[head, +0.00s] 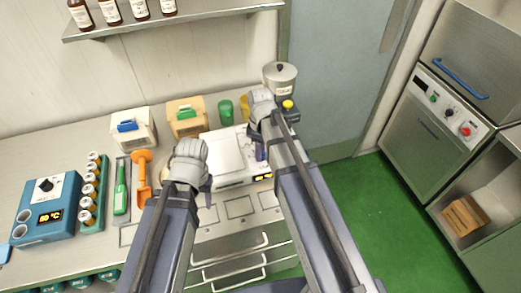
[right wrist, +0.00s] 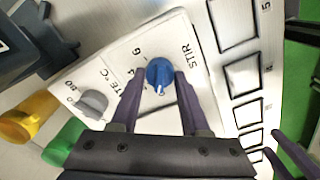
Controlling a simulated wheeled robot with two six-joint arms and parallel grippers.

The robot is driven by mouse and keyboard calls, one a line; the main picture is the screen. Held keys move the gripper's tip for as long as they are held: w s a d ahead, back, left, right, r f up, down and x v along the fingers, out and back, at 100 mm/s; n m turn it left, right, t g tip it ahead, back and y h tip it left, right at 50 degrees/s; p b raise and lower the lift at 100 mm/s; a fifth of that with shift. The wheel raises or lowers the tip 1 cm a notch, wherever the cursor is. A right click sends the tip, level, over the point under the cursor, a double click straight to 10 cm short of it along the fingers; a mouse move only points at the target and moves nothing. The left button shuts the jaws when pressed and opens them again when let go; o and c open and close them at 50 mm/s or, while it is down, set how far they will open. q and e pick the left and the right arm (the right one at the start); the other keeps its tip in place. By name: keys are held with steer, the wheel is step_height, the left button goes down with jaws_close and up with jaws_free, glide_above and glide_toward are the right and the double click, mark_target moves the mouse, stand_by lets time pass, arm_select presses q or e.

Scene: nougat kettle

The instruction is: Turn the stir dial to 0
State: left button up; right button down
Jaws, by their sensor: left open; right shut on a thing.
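The stir dial (right wrist: 159,71) is a blue knob on a white panel, beside the word STIR, in the right wrist view. Its white pointer mark faces down the picture, toward my palm. Some scale marks show on its left; I cannot read its setting for certain. My right gripper (right wrist: 157,80) is shut on the dial, one finger on each side. In the head view, my right arm hides most of the dial area. My left gripper (head: 207,186) is open and empty, in front of the white machine (head: 228,155).
A grey temperature knob (right wrist: 92,103) sits beside the dial. Green (head: 226,112) and yellow cups stand behind the machine, with a metal pot (head: 280,76) at the back right. A blue heater (head: 47,208), vial rack and orange scoop (head: 142,175) occupy the left counter.

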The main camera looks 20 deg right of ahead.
steer(key=shift+n, duration=0.9)
steer(key=shift+c, duration=1.9)
jaws_free()
steer(key=shift+r, duration=0.15)
step_height(320, 180, up, 8)
steer(key=p, duration=0.8)
steer(key=shift+f, duration=0.2)
steer(key=shift+f, duration=0.1)
